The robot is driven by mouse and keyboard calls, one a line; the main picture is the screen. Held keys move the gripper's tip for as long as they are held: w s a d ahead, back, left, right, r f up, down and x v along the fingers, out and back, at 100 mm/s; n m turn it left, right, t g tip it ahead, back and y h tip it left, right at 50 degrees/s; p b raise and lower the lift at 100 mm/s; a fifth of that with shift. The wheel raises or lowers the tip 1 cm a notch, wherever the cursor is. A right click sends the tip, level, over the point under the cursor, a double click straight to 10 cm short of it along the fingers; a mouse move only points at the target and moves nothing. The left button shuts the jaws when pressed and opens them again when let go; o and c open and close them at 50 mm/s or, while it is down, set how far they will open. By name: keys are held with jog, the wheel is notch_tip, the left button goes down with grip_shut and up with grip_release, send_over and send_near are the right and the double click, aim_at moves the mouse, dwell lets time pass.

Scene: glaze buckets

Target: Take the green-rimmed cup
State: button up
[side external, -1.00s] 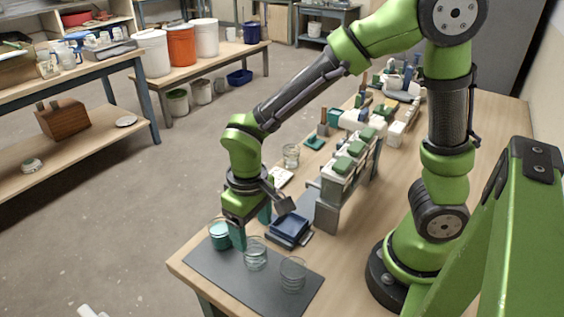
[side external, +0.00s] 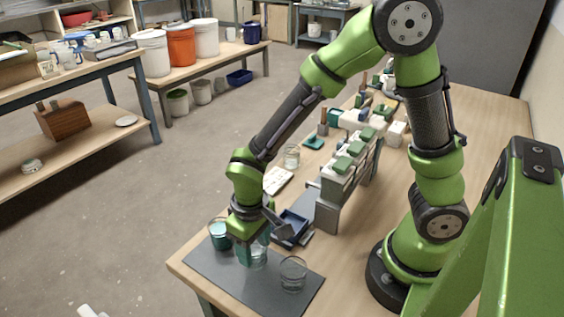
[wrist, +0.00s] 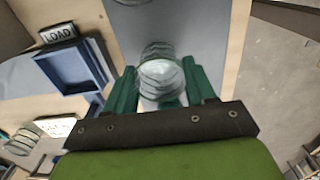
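Three glass cups stand in a row on a dark grey mat (side external: 222,273). The left cup (side external: 220,236) looks teal inside. The middle cup (side external: 258,259) and the right cup (side external: 293,274) look clear. I cannot make out a green rim on any of them for certain. My gripper (side external: 254,250) points down at the middle cup. In the wrist view its teal fingers (wrist: 162,88) are apart, one on each side of a clear cup (wrist: 161,76). Whether they touch the glass, I cannot tell. The fingers hide part of the middle cup in the side view.
A blue tray (side external: 292,227) lies behind the mat; it shows in the wrist view (wrist: 75,66) beside a "LOAD" label (wrist: 58,32). A grey rack (side external: 328,212) with green-topped blocks stands to the right. Another glass (side external: 291,156) is farther back. The mat's front is clear.

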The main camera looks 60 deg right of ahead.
jog(key=shift+c, duration=1.1)
notch_tip(320, 180, up, 8)
jog(key=shift+f, duration=0.25)
